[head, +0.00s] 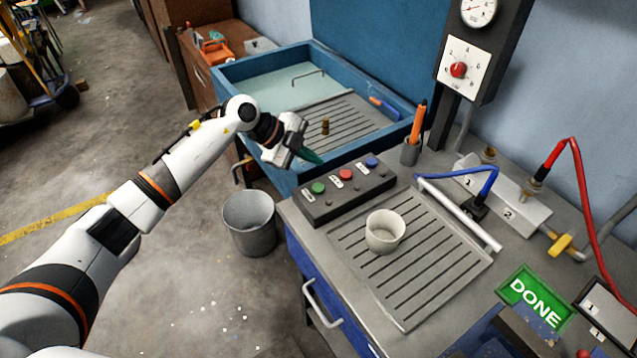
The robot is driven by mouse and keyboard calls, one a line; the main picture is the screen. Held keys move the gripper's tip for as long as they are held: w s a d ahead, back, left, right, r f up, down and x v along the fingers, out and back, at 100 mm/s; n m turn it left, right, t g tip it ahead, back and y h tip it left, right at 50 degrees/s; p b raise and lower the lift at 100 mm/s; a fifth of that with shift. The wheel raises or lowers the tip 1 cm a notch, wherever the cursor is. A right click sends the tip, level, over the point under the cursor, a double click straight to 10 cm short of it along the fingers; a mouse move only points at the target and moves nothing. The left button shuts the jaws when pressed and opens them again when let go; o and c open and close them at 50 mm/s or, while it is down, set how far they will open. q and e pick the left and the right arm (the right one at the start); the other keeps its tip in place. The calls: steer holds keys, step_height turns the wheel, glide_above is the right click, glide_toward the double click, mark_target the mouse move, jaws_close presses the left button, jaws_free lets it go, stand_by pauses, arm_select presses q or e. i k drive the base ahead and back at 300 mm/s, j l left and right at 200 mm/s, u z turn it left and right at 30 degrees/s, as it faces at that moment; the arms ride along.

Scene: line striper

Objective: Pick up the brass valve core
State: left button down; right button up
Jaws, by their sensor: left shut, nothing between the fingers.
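The brass valve core (325,125) is a small upright brass-coloured piece on the grey slatted rack (350,118) inside the blue basin. My left gripper (311,156) is over the near wall of the basin, with its dark green fingertips shut and empty. In the picture, the fingertips are just below and left of the valve core, apart from it. My right gripper is not in view.
The blue basin (284,183) has raised walls. A blue-handled tool (384,108) lies inside it. A button box (345,190), a white cup (384,231) and a pen holder (411,152) stand on the bench. A grey bucket (250,224) stands on the floor.

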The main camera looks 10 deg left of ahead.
mark_target(325, 126)
steer(key=j+z, duration=0.15)
steer(key=j, duration=0.4)
steer(key=i+j+z, duration=0.3)
steer(key=j+z, duration=0.3)
steer(key=i+j+z, duration=0.3)
steer(key=j+z, duration=0.3)
steer(key=j, duration=0.1)
